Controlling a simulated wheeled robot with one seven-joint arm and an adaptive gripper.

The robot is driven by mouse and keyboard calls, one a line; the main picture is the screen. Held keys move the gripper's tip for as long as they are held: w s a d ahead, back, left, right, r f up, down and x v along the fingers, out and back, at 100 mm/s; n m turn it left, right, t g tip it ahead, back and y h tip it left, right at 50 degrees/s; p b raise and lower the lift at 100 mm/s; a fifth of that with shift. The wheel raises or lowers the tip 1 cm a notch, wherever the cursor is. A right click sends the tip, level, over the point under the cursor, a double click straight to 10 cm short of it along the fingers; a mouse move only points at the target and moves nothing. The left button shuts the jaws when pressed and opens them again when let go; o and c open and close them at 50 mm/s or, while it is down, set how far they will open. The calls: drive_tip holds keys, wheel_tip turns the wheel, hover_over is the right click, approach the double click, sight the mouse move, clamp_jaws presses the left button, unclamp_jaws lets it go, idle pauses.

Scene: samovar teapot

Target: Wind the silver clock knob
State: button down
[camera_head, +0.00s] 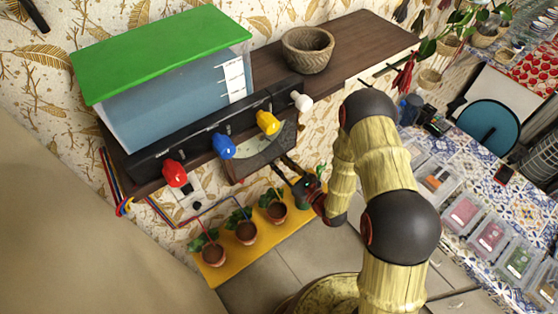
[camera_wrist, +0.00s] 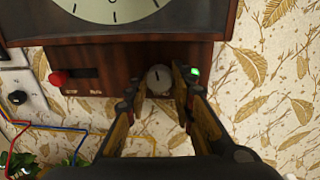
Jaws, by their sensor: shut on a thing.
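The silver clock knob (camera_wrist: 158,79) is a small round dial with a dark mark, low on the front of the brown wooden clock (camera_wrist: 100,52) in the wrist view. My gripper (camera_wrist: 156,84) has one finger on each side of the knob and is shut on it. Part of the knob's rim is hidden by the fingers. In the head view the clock (camera_head: 262,150) hangs under the shelf, with my gripper (camera_head: 302,184) at its lower right. The knob cannot be made out there.
A red knob (camera_wrist: 58,78) and a lit green lamp (camera_wrist: 194,71) flank the silver knob. A socket panel (camera_wrist: 20,95) and cables are on the left. Potted plants (camera_head: 245,232) stand on a yellow shelf below. Coloured taps (camera_head: 224,146) stick out above.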

drive_tip(key=shift+s+f, duration=0.1)
drive_tip(key=c, duration=1.5)
unclamp_jaws()
drive_tip(key=v, duration=1.1)
drive_tip(key=shift+s+d, duration=0.25)
drive_tip(key=shift+s, duration=0.1)
